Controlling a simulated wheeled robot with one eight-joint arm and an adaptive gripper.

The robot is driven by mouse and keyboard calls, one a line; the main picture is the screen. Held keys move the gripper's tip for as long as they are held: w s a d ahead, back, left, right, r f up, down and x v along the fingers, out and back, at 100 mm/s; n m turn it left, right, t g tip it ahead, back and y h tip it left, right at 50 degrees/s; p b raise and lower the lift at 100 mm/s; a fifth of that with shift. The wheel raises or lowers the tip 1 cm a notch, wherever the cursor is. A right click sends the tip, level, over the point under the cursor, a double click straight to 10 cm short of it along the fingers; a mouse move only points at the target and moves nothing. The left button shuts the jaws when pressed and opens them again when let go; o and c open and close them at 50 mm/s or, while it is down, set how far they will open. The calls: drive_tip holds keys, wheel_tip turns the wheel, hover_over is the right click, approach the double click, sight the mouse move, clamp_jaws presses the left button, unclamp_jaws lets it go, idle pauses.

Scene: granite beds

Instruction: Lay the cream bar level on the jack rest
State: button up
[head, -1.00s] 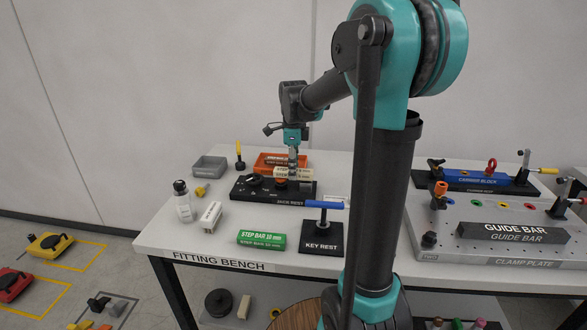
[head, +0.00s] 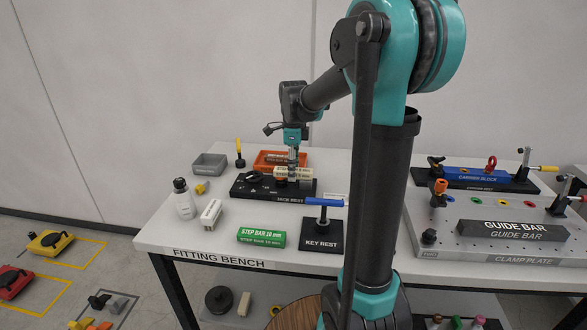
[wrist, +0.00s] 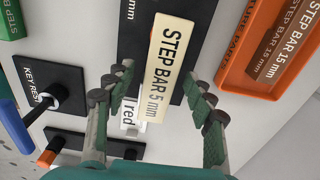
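The cream bar (head: 294,173), marked "STEP BAR 5 mm" in the wrist view (wrist: 170,65), is over the black jack rest (head: 245,190) at the back left of the bench. My gripper (head: 292,168) points down at the bar. In the wrist view, its two fingers (wrist: 160,72) stand apart on either side of the bar, with gaps showing beside it. The bar looks about level in the head view. Its underside and contact with the jack rest are hidden.
An orange tray (head: 262,166) holding a brown bar lies just behind. A green step bar (head: 262,237), a key rest (head: 320,248) with a blue handle, a white block (head: 211,213) and a white bottle (head: 184,200) stand in front. A grey clamp plate (head: 440,256) is at right.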

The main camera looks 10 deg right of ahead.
wheel_tip(320, 180, up, 12)
idle(0.7)
